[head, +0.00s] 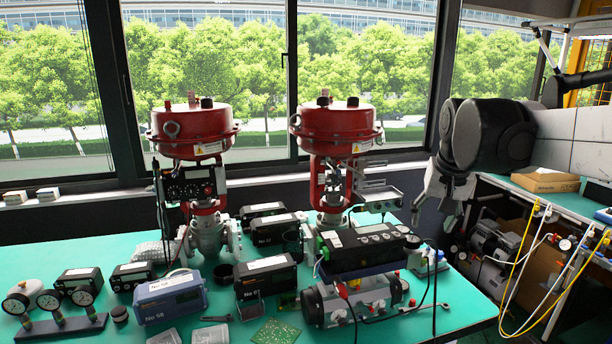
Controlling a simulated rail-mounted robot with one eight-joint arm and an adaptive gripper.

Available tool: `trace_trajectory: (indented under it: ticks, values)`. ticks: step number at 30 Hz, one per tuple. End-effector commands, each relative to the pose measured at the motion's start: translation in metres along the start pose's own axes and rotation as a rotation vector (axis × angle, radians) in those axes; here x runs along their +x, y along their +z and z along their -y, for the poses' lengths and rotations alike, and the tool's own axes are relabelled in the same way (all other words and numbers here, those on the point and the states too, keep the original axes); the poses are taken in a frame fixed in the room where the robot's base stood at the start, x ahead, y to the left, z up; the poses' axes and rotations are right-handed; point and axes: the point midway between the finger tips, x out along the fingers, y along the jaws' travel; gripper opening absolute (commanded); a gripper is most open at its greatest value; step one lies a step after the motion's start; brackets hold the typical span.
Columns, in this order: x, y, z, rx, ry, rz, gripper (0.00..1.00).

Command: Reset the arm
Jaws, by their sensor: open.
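My gripper (434,220) hangs fingers-down at the right end of the green bench, below my black arm joints. It is open and nothing shows between its fingers. It is right of the right red valve actuator (337,128) and apart from it. The left red actuator (193,132) stands on its valve body, with a black positioner (190,184) on its front. The right actuator has an open metal bracket (375,192) at its side.
The green bench (460,312) holds a blue box (170,297), a black calibrator (365,248), a pump unit (352,299), gauges (48,300) and several black positioner boxes (266,275). A cardboard box (545,180) lies on the right bench. Yellow and white hoses (520,265) hang there.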

Motion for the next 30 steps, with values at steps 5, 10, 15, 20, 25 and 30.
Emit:
trace_trajectory:
  ticks: [5,10,15,20,25,30]
  values:
    - [-0.011,0.056,0.005,-0.052,-0.016,-0.05,0.44]
    - [-0.014,0.108,0.007,-0.101,-0.031,-0.097,0.44]
    - [-0.009,0.161,0.007,-0.15,-0.046,-0.146,0.44]
    - [0.001,0.208,0.005,-0.193,-0.059,-0.191,0.44]
    - [0.014,0.246,0.003,-0.23,-0.069,-0.229,0.44]
    - [0.022,0.263,0.001,-0.247,-0.074,-0.247,0.44]
